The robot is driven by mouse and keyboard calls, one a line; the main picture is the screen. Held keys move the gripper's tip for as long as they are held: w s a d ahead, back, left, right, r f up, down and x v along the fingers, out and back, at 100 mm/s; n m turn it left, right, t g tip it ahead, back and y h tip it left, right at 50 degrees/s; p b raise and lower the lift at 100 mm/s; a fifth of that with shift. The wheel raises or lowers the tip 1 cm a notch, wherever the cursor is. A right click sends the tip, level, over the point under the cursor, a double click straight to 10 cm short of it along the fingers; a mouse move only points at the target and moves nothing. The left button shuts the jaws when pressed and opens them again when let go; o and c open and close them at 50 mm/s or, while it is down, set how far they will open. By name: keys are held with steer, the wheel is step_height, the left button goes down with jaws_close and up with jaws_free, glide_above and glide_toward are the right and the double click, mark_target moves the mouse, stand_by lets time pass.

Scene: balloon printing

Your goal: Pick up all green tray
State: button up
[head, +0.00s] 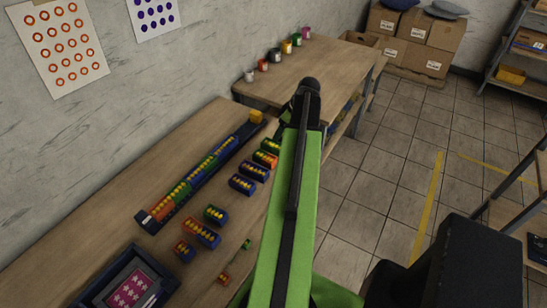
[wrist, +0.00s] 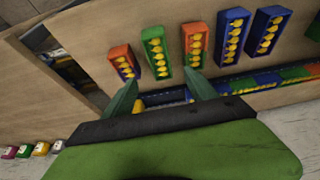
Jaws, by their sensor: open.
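A green tray with yellow pieces (wrist: 156,52) lies on the table between two orange-red trays in the wrist view. It appears at the far end of the loose row in the head view (head: 271,145). Another green tray (head: 215,213) lies nearer in the head view; part of a green tray (wrist: 315,28) shows at the right edge of the wrist view. My gripper (wrist: 161,94) is open and empty, its two fingers spread short of the tray row. In the head view my arm hides most of my gripper.
Orange-red trays (wrist: 195,44) and blue trays (wrist: 232,36) lie beside the green ones. A long rack (head: 142,216) holding red, green and blue trays runs near the wall. A dark box with a pink star sheet (head: 130,289) stands nearer. Paint jars (head: 263,65) line the far table.

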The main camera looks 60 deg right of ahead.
mark_target(275, 145)
steer(key=b+x, duration=0.4)
steer(key=x, duration=0.2)
steer(key=shift+s, duration=0.1)
steer(key=b+x, duration=0.4)
steer(key=x, duration=0.1)
steer(key=shift+s, duration=0.15)
steer(key=shift+f+b, duration=0.3)
steer(key=shift+b, duration=0.2)
jaws_close()
